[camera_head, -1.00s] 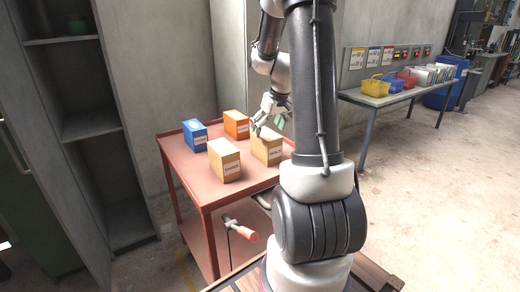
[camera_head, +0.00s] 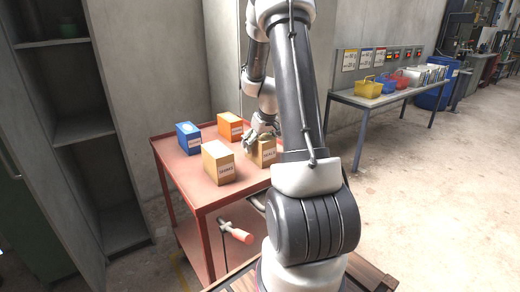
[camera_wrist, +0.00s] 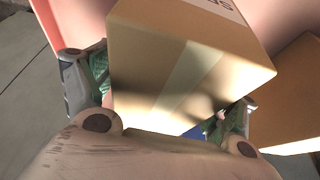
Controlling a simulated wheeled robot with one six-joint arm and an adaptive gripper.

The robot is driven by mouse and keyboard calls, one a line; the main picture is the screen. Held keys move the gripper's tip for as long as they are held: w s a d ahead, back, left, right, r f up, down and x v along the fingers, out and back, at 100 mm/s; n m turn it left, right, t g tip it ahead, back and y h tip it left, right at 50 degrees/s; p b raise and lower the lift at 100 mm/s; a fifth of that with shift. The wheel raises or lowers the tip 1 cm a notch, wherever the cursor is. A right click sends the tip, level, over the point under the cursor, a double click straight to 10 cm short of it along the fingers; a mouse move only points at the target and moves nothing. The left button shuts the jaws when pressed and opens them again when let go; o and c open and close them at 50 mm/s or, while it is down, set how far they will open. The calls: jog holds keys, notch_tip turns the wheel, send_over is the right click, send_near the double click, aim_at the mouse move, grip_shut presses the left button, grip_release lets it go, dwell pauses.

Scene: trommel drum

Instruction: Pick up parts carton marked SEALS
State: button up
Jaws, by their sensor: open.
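A tan carton (camera_head: 263,153) stands at the right of the red cart's top, near my arm. Its small white label seems to read SEALS. My gripper (camera_head: 262,131) is open at the top of this carton, pointing down. In the wrist view the carton (camera_wrist: 185,65) lies between my two spread fingers, with a strip of tape across its near face and part of a label at the top edge. One finger shows on each side of it; whether they touch it I cannot tell.
The red cart (camera_head: 217,198) also holds another tan carton (camera_head: 218,163), a blue carton (camera_head: 188,138) and an orange carton (camera_head: 230,126). A tan carton (camera_wrist: 298,95) stands close by in the wrist view. A grey shelf unit is at left; a table with baskets (camera_head: 368,88) is at right.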

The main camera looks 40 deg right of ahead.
jog(key=shift+f, duration=0.25)
dwell(0.3)
jog(key=c, duration=1.1)
